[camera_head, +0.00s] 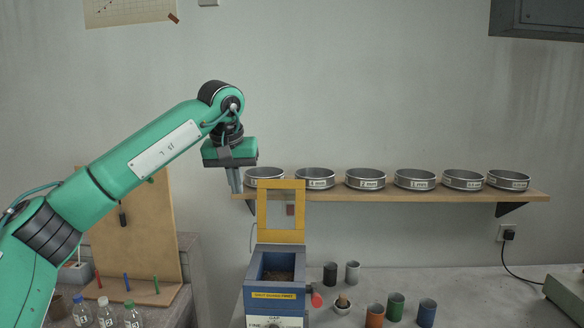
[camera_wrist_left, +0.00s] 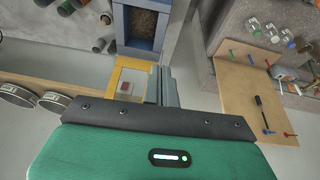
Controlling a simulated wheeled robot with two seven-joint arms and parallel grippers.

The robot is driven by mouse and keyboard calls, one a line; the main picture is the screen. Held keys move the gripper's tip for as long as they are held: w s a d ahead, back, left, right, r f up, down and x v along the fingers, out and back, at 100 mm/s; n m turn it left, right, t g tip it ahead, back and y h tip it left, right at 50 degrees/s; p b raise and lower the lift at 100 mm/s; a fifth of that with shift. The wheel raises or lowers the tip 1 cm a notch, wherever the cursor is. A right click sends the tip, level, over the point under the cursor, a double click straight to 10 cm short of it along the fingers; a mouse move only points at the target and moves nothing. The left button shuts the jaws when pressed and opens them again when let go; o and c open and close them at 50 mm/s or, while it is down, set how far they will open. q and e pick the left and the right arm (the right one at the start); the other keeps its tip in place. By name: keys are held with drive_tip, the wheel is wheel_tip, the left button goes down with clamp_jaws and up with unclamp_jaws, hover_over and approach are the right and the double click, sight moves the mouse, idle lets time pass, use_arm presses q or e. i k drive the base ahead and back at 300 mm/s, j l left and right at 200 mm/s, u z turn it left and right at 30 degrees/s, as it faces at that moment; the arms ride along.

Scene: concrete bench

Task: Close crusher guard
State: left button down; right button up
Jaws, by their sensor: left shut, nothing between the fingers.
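The crusher is a blue box (camera_head: 275,286) on the bench, with an open top and dark gravel-like material inside. Its guard, a yellow frame (camera_head: 280,236) around a clear window, stands upright at the back of the box, so it is open. My left gripper (camera_head: 235,187) is shut and empty, pointing down beside the guard's upper left corner. In the left wrist view the guard (camera_wrist_left: 152,85) lies just left of the gripper's fingers (camera_wrist_left: 168,88), and the crusher (camera_wrist_left: 143,45) is beyond. I cannot tell whether fingers and guard touch. My right gripper is not in view.
A wall shelf (camera_head: 400,196) with several labelled sieves runs close behind the guard. A red knob (camera_head: 316,299), several coloured cups and a small mortar (camera_head: 342,307) are right of the crusher. A wooden tool board (camera_head: 140,235) and bottles stand at left.

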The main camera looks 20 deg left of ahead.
sight(264, 235)
drive_tip(key=i, duration=1.1)
